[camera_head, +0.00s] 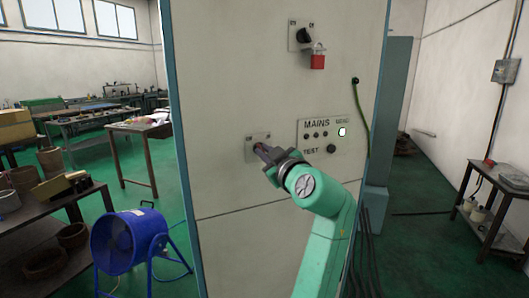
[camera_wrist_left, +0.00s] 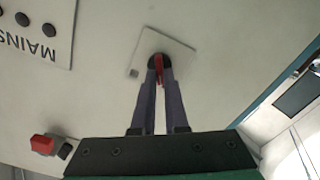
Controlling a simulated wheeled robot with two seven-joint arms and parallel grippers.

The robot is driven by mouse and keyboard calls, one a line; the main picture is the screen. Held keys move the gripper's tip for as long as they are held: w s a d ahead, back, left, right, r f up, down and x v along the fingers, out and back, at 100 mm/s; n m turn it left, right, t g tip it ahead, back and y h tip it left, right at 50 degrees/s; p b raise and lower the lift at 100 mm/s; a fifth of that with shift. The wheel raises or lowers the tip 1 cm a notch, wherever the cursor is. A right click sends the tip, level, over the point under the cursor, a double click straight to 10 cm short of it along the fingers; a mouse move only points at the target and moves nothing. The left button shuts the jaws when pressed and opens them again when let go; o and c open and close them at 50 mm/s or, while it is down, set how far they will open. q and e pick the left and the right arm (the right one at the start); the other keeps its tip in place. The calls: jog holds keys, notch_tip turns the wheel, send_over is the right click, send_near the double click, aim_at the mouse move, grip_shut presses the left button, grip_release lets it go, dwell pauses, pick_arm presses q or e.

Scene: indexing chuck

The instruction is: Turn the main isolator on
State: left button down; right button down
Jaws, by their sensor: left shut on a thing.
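A rotary switch with a red handle (camera_wrist_left: 158,70) and a round black base sits on a small pale plate (camera_wrist_left: 182,50) on the cabinet front. In the head view the plate (camera_head: 250,137) is left of the MAINS panel, partly covered by my gripper. My left gripper (camera_head: 262,149) is at this switch. In the left wrist view its two fingers (camera_wrist_left: 158,80) are closed on either side of the red handle. The fingers hide part of the handle, and I cannot read its on or off marking. My right gripper is not in view.
A second black switch (camera_head: 303,36) with a red padlock (camera_head: 317,61) is higher up. The MAINS panel (camera_head: 313,147) has several small lamps or buttons, a lit white one and a black knob. A green cable (camera_head: 367,115) hangs at right. A blue fan (camera_head: 122,243) stands lower left.

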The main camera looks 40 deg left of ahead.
pick_arm(q)
jog(key=shift+r, duration=0.1)
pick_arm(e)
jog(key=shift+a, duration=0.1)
pick_arm(q)
jog(key=shift+m, duration=0.6)
jog(key=shift+m+b, duration=0.3)
jog(key=shift+m, duration=0.8)
jog(key=shift+w+d+r+m+p, duration=0.15)
jog(key=shift+m+p, duration=0.15)
jog(key=shift+m, duration=1.8)
jog(key=shift+w+a+m+p, duration=0.1)
jog(key=shift+m+p, duration=0.15)
jog(key=shift+m, duration=1.85)
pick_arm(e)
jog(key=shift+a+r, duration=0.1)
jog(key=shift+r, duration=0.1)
